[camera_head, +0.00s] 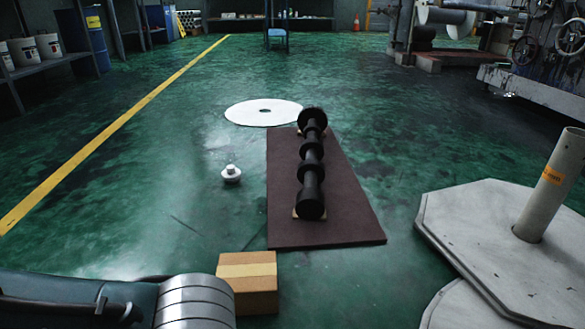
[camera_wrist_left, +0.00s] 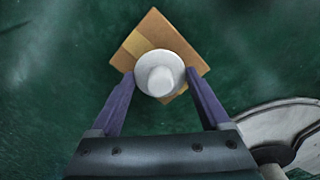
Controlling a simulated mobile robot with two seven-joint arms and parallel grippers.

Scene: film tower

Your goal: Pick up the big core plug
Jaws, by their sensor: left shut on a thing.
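A white round core plug (camera_wrist_left: 160,76) with a knob sits between the purple fingers of my left gripper (camera_wrist_left: 159,74) in the left wrist view. The fingers press its rim from both sides. A cardboard box (camera_wrist_left: 148,35) is behind it; whether the plug touches the box I cannot tell. A second white plug (camera_head: 231,175) stands knob up on the green floor in the head view, left of the brown mat. I cannot tell from size which plug is the big one. In the head view my left arm lies at the bottom left; its gripper is hidden there.
The cardboard box (camera_head: 247,287) stands before the brown mat (camera_head: 335,225), which bears a black ribbed shaft (camera_head: 311,165). A white disc (camera_head: 263,112) lies behind. A grey platform (camera_head: 480,225) with a post (camera_head: 552,185) is at right. Floor on the left is clear.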

